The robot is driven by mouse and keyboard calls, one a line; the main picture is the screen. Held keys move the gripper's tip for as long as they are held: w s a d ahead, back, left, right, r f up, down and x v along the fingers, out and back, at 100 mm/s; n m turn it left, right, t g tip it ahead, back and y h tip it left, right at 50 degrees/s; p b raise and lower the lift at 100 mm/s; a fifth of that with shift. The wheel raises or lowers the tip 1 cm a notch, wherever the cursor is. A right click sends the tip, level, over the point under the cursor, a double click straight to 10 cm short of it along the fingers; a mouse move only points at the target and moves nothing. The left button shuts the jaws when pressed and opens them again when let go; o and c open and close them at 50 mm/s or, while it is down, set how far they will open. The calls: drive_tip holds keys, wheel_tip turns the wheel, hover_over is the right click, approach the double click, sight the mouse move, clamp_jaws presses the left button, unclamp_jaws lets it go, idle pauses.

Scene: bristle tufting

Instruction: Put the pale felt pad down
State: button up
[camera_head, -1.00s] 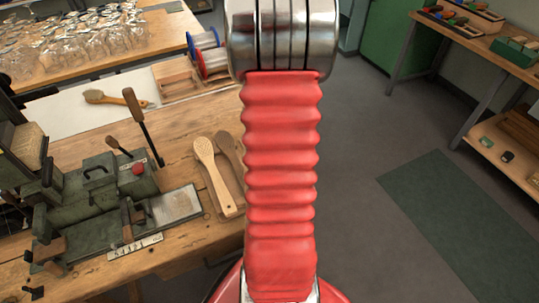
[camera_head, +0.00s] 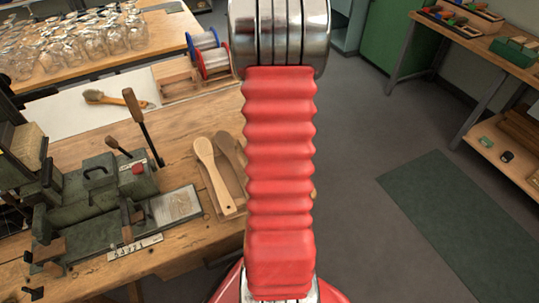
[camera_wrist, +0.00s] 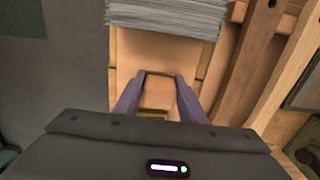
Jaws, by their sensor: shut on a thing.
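In the wrist view my gripper (camera_wrist: 161,88) has two purple fingers pointing away from the camera. A small pale tan piece, which I take for the felt pad (camera_wrist: 159,97), sits between the fingers, and they are shut on it. Its colour is close to the wood beyond, so its edges are hard to make out. I cannot tell whether it touches the surface underneath. In the head view my own arm fills the middle, and neither my gripper nor the pad shows.
A grey ribbed stack (camera_wrist: 166,14) lies beyond the fingertips. Wooden bars (camera_wrist: 268,75) run along the right. In the head view, the workbench (camera_head: 190,262) carries a green tufting machine (camera_head: 95,205), pale brush bodies (camera_head: 212,170) and a brush (camera_head: 110,98). Open floor (camera_head: 365,200) lies to the right.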

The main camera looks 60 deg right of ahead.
drive_tip(key=o, duration=1.2)
drive_tip(key=shift+f, duration=0.1)
drive_tip(key=shift+c, duration=0.2)
wheel_tip(320, 180, up, 12)
drive_tip(key=shift+r, duration=0.1)
